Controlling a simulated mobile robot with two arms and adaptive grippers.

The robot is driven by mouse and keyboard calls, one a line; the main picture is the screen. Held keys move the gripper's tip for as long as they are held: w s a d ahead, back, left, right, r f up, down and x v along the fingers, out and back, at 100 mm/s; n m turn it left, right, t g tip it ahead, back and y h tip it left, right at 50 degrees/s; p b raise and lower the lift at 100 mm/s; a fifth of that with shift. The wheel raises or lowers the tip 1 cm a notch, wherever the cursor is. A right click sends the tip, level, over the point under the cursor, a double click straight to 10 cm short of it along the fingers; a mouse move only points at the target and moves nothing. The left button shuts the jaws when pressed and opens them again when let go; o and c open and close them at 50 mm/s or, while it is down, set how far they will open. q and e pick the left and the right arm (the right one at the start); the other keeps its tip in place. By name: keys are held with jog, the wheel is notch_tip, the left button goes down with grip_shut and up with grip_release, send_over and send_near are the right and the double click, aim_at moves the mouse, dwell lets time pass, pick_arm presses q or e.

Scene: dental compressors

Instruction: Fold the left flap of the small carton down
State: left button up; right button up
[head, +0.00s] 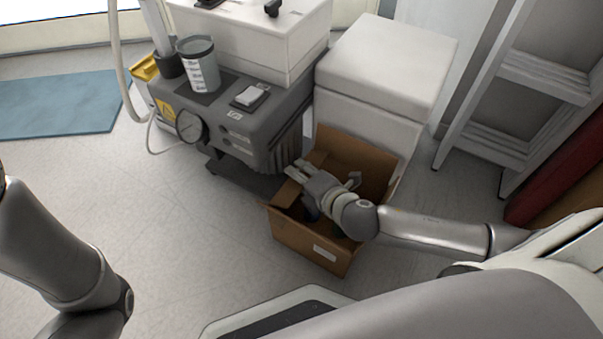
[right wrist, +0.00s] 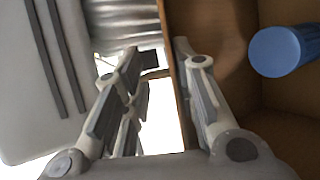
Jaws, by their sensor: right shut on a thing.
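The small brown carton (head: 303,244) stands open on the floor, with a white label on its front. Its left flap (head: 286,194) stands up at the left side, partly hidden by my right gripper (head: 297,172). My right gripper reaches over the carton from the right, its fingers closed on the left flap. In the right wrist view, the flap's edge (right wrist: 171,62) runs between the fingers, close to the right finger. The back flap (head: 345,147) stands upright. A blue cylinder (right wrist: 281,52) is inside the carton. My left gripper is out of view.
A grey compressor (head: 235,115) with a gauge (head: 189,126) stands just left of and behind the carton. A white box-shaped cabinet (head: 385,65) stands behind it. Grey shelving (head: 500,120) is at the right. The floor (head: 180,230) left of the carton is clear.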

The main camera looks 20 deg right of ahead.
jog(key=shift+s+f+t+b, duration=0.1)
jog(key=shift+f+t+b, duration=0.25)
jog(key=shift+b, duration=0.45)
jog(key=shift+t+b, duration=0.25)
jog(key=shift+b, duration=0.15)
jog(key=shift+r+y, duration=0.1)
jog(key=shift+y, duration=0.3)
jog(key=o, duration=0.9)
jog(key=shift+d, duration=0.1)
jog(key=shift+o, duration=0.2)
jog(key=shift+s, duration=0.15)
jog(key=v, duration=1.1)
jog(key=shift+s+r, duration=0.2)
jog(key=shift+s, duration=0.15)
jog(key=shift+c, duration=0.3)
